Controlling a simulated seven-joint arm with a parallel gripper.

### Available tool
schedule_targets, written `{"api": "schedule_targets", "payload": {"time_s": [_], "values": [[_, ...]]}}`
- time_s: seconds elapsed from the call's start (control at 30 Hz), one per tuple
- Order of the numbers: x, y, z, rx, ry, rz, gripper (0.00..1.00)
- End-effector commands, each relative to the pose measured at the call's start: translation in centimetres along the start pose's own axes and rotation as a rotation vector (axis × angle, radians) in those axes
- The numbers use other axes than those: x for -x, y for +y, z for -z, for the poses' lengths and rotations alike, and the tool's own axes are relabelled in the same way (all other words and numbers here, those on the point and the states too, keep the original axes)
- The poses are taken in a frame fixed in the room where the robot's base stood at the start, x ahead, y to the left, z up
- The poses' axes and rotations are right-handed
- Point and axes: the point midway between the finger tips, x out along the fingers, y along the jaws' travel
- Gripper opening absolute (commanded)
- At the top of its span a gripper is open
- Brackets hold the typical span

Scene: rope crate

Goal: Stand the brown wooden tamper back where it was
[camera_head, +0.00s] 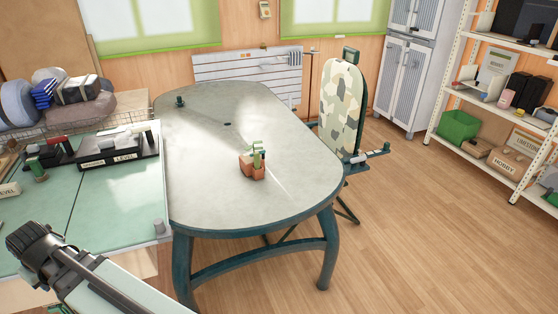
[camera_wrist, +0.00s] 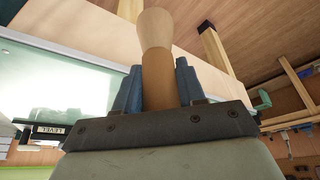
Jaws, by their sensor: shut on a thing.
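In the wrist view, my gripper (camera_wrist: 159,72) has its two blue-grey fingers on either side of the brown wooden tamper (camera_wrist: 157,62). The tamper has a brown shaft and a paler, rounded, wider end that points away from the gripper. Its other end is hidden behind the dark gripper body. The gripper is shut on the shaft. In the head view part of my arm shows at the lower left, but I cannot make out the fingers or the tamper there. The spot where the tamper stood is not marked in either view.
A green-topped bench (camera_head: 115,205) at the left carries a black level stand (camera_head: 118,150) and small items. Shelves (camera_head: 520,120) line the right.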

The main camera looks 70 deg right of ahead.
Motion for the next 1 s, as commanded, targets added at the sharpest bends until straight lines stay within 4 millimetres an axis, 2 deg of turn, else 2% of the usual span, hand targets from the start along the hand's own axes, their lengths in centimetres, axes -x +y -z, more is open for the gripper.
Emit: {"api": "schedule_targets", "payload": {"time_s": [0.37,0.53,0.67,0.8,1.0], "values": [[-0.1,0.2,0.4,0.000,0.001,0.001,0.00],[-0.6,2.1,3.2,0.001,0.005,0.008,0.00],[-1.1,5.1,7.0,0.006,0.012,0.020,0.00],[-1.4,9.3,10.8,0.012,0.022,0.030,0.00],[-2.0,16.5,12.3,-0.010,0.017,0.019,0.00]]}}
